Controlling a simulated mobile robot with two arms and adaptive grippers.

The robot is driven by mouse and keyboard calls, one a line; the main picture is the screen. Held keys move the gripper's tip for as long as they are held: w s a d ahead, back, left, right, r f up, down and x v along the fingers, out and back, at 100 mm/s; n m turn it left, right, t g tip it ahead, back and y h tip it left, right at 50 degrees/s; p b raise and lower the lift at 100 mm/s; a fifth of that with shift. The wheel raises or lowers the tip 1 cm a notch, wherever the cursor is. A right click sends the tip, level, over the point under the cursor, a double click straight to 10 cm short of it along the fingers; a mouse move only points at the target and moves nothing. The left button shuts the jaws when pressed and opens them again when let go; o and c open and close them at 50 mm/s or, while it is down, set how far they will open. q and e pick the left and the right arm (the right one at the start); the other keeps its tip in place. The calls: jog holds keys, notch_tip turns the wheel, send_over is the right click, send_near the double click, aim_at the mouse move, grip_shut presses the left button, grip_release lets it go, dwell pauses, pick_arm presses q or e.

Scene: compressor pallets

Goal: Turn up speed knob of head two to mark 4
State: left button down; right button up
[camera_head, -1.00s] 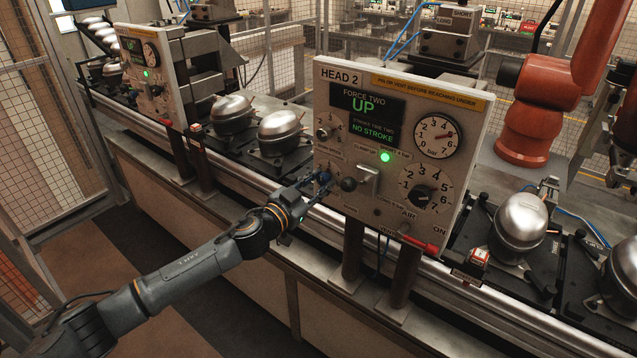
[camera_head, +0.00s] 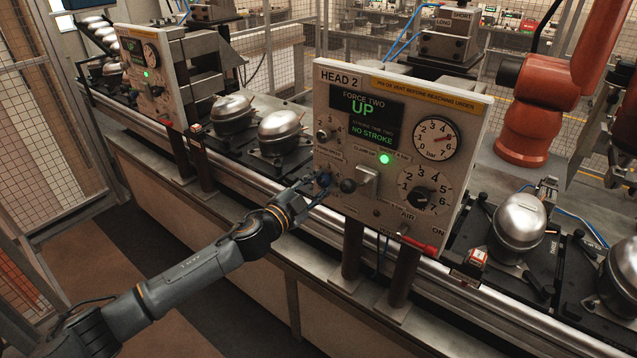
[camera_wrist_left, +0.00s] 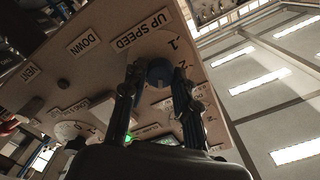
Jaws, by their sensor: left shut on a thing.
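The HEAD 2 control panel (camera_head: 398,125) stands upright in the head view, its screen reading UP and NO STROKE. My right gripper is out of view.
A red-handled lever (camera_head: 418,244) sticks out below. Compressors (camera_head: 519,222) stand along the conveyor. An orange robot arm (camera_head: 530,110) is behind at right.

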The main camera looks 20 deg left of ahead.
pick_arm(q)
jog(key=m, duration=0.5)
jog(key=shift+m, duration=0.4)
dwell(0.4)
jog(key=c, duration=1)
grip_release()
jog(key=shift+s+a+f, duration=0.15)
jog(key=shift+s, duration=0.4)
jog(key=v, duration=1.1)
